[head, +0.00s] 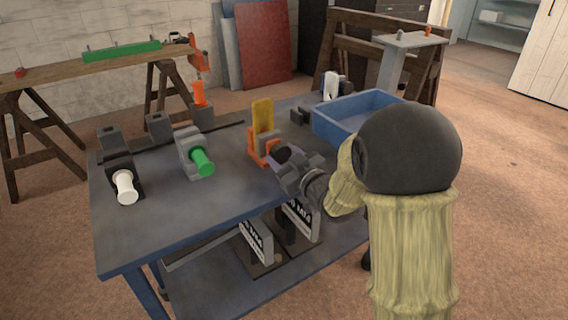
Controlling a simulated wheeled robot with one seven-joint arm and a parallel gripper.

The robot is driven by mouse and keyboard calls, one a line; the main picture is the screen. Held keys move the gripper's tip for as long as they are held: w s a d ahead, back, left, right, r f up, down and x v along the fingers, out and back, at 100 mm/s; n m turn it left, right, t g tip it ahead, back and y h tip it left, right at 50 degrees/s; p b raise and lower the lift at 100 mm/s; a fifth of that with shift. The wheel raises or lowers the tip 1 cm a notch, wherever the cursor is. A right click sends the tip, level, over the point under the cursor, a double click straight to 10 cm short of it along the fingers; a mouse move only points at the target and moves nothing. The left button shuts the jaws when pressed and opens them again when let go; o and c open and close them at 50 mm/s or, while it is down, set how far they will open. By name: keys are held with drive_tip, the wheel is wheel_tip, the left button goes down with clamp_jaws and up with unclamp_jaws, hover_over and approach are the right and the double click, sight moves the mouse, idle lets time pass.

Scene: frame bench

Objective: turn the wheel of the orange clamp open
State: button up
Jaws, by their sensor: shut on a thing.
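The orange clamp (256,152) stands on the blue-grey table, with a yellow upright piece (262,114) and a grey block at it. My gripper (284,160) is at the right front side of this clamp, reaching in from the right. It is shut on the clamp's wheel, of which only a small purple patch (274,158) shows; the fingers hide the rest. How far the wheel is turned cannot be seen.
On the table (150,225), a grey clamp with a green wheel (203,161) and a black clamp with a white wheel (125,187) stand to the left. A blue tray (330,126) lies behind my arm. Another orange clamp (200,55) is on the back bench.

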drive_tip(key=shift+a+n+b, duration=0.1)
drive_tip(key=shift+n+b, duration=0.9)
drive_tip(key=shift+n, duration=0.4)
drive_tip(key=o, duration=1)
drive_tip(key=b+v, duration=0.5)
drive_tip(key=v, duration=1.2)
drive_tip(key=shift+s+d, duration=0.15)
drive_tip(key=shift+d, duration=0.1)
